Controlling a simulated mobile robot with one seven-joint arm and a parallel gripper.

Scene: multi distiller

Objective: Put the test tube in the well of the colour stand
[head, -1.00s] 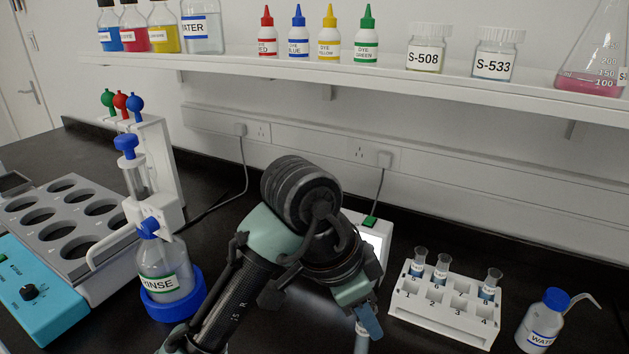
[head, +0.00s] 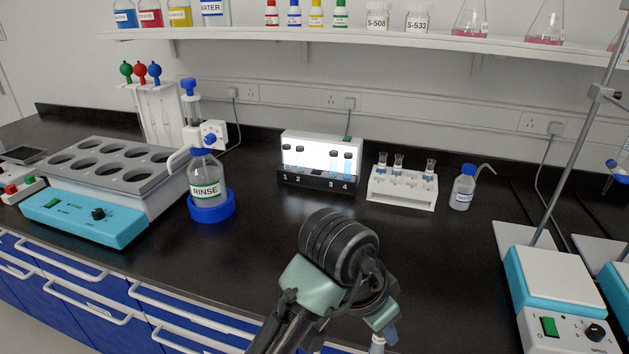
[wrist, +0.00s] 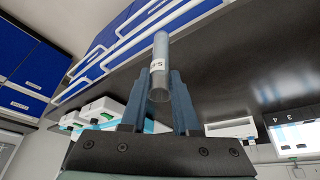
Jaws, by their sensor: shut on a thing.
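The colour stand (head: 314,183) is on the bench by the back wall in the head view, with a lit white panel behind a black base numbered 1 to 4. Tubes stand at its left and right numbers; a gap shows in the middle between 2 and 3. My gripper (head: 385,332) is low in the head view, in front of the stand and well apart from it. In the wrist view my gripper (wrist: 160,92) is shut on the clear, labelled test tube (wrist: 160,52). Part of the stand also shows at the right of the wrist view (wrist: 290,112).
A white rack (head: 402,198) with tubes stands right of the stand, then a water wash bottle (head: 463,190). The rinse bottle (head: 204,178) in its blue ring stands to the left. A hotplate (head: 560,285) is at right. Bare black bench lies before the stand.

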